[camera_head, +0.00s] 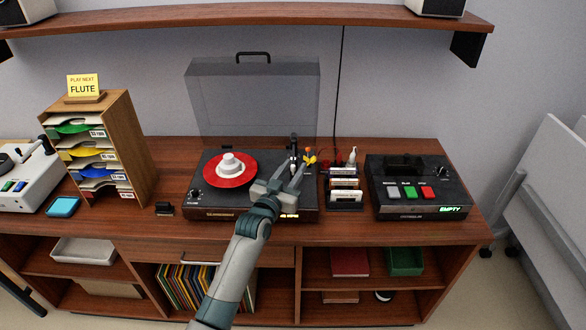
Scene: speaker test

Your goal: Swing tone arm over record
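A record player (210,199) with its clear lid raised stands in the middle of the counter. A red record (238,178) lies on its platter with a white round piece (231,164) on its centre. The tone arm (293,150) is at the right side of the deck, with its dark upper part showing; the rest is hidden behind my gripper. My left gripper (291,172) is over the right part of the deck, right of the record, close to the tone arm. Its fingers look apart; I cannot tell whether they touch the tone arm. My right gripper is not in view.
A wooden sorter (140,150) with coloured sleeves and a yellow "FLUTE" card (84,86) stands left. A small rack (345,191) and a button deck (420,188) reading "EMPTY" stand right. A shelf (250,15) hangs above. The counter's front strip is mostly clear.

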